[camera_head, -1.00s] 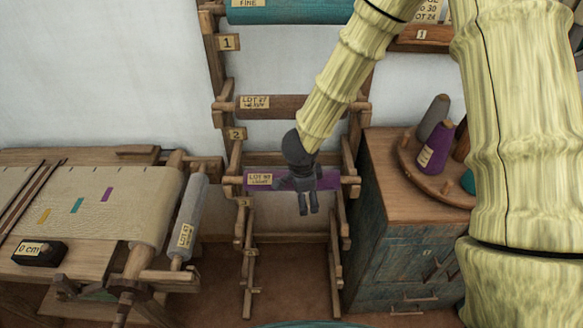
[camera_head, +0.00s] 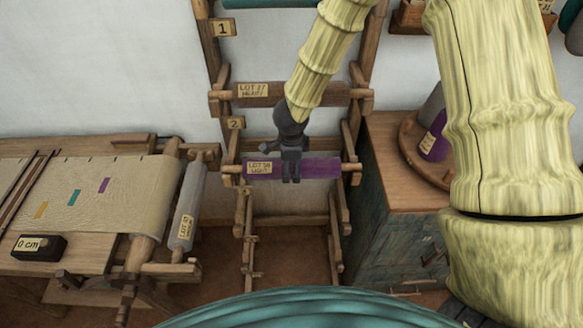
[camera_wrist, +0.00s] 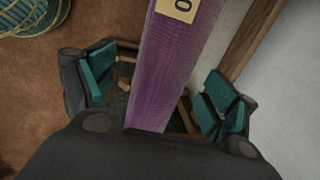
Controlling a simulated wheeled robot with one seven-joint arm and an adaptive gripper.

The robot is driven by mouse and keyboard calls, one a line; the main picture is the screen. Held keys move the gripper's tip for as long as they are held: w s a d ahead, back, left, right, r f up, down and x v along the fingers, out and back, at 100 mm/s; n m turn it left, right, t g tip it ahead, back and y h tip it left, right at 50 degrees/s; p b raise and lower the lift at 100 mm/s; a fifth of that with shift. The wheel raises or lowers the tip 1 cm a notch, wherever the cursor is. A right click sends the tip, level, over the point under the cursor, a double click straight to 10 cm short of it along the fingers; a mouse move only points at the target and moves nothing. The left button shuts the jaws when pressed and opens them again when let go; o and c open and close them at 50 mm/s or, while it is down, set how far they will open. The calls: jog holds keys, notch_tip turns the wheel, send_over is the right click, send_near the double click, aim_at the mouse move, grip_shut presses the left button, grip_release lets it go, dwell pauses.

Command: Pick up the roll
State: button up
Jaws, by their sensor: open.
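A purple roll (camera_head: 318,168) with a tan label lies level across the lower arms of the wooden rack (camera_head: 227,110). My gripper (camera_head: 291,172) is at its middle, just right of the label, and covers part of it. In the wrist view the purple roll (camera_wrist: 172,75) runs between my two teal-padded fingers, which stand apart with a gap on each side. My gripper (camera_wrist: 160,88) is open and holds nothing. The roll's lower end in that view is hidden behind the gripper body.
A brown roll (camera_head: 300,95) lies on the rack above, close to my arm. A grey roll (camera_head: 187,212) sits at the loom (camera_head: 110,195) on the left. A blue-green cabinet (camera_head: 395,240) stands close on the right. A teal rounded thing (camera_head: 310,308) fills the bottom edge.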

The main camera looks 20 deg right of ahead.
jog(key=f, duration=0.1)
jog(key=w+f, duration=0.1)
jog(key=f, duration=0.1)
jog(key=shift+w, duration=0.1)
jog(key=shift+w+f, duration=0.1)
jog(key=shift+f, duration=0.55)
jog(key=c, duration=1.6)
jog(key=shift+r, duration=0.1)
